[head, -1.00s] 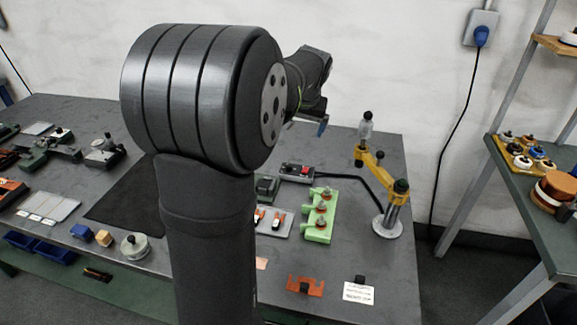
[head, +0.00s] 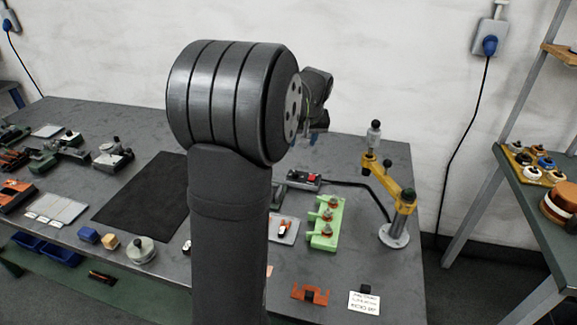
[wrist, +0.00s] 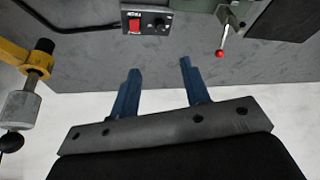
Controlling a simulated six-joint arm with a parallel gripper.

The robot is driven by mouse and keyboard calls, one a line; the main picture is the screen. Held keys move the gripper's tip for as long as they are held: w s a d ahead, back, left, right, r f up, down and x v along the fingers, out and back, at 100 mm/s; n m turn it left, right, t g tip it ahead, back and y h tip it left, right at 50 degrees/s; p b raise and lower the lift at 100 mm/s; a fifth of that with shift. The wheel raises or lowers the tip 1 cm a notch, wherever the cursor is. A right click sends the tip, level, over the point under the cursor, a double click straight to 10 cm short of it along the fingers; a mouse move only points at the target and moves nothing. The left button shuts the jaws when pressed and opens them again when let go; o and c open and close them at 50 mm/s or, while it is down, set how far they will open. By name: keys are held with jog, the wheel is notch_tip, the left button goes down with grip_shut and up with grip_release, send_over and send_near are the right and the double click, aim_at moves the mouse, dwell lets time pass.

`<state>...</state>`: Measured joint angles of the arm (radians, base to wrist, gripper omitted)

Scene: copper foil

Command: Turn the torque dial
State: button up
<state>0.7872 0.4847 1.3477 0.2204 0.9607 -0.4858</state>
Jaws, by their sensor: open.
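A small dark control box (wrist: 147,22) with a red switch (wrist: 135,25) and a round black knob (wrist: 158,25) shows at the top of the wrist view. The knob appears to be the torque dial; the label is too small to read. The box (head: 304,179) also shows in the head view, right of my arm near the table's back. My gripper (wrist: 159,64) is open, with two blue fingers apart and nothing between them. The fingertips point toward the box and look apart from it. In the head view my arm hides most of the gripper.
A yellow jointed stand (head: 389,180) is right of the box, with a cable running between them. A green fixture (head: 325,226) stands in front of it. A red-knobbed lever (wrist: 221,50) is right of the box in the wrist view. A black mat (head: 142,195) lies left.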

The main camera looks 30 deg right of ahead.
aim_at(295, 172)
jog(key=shift+n, duration=0.5)
jog(key=x, duration=1.8)
jog(key=shift+w+f, duration=0.15)
jog(key=shift+f, duration=0.2)
jog(key=shift+c, duration=0.2)
grip_shut()
